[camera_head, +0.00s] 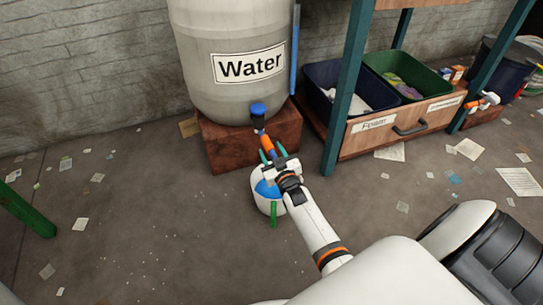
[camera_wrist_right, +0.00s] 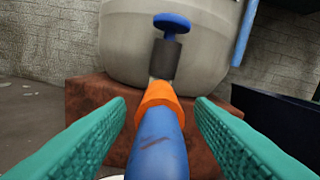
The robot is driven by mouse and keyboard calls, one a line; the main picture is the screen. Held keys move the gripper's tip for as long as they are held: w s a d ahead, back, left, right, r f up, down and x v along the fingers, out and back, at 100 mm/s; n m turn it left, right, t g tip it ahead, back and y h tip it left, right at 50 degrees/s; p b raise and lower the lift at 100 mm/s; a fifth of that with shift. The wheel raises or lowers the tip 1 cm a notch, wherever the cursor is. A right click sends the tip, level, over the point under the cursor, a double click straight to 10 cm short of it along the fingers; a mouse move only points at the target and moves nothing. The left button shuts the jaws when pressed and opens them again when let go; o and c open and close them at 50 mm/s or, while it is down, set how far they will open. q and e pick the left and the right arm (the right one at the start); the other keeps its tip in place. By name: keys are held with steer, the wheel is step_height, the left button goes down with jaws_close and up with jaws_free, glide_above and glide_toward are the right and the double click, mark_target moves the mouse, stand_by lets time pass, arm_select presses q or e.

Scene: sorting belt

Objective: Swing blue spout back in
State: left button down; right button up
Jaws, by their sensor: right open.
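The grey water tank (camera_head: 230,60) has a tap with a blue knob (camera_head: 258,109) low on its front; the knob also shows in the right wrist view (camera_wrist_right: 172,21). From the tap's dark body a spout with an orange collar (camera_head: 266,143) points out toward me. In the right wrist view the blue spout (camera_wrist_right: 157,145) runs between the green fingers of my right gripper (camera_head: 272,153). The fingers are open, one on each side, with gaps to the spout. The spout's near end is cut off there. My left gripper is not in view.
The tank stands on a reddish-brown block (camera_head: 228,147). A white bucket (camera_head: 262,206) with blue inside is below my right gripper, partly hidden by it. A teal-framed shelf (camera_head: 345,95) with bins stands to the right. The floor at left has scattered papers.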

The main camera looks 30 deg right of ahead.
steer(key=shift+w, duration=0.2)
steer(key=shift+c, duration=0.2)
jaws_close()
steer(key=shift+s, duration=0.1)
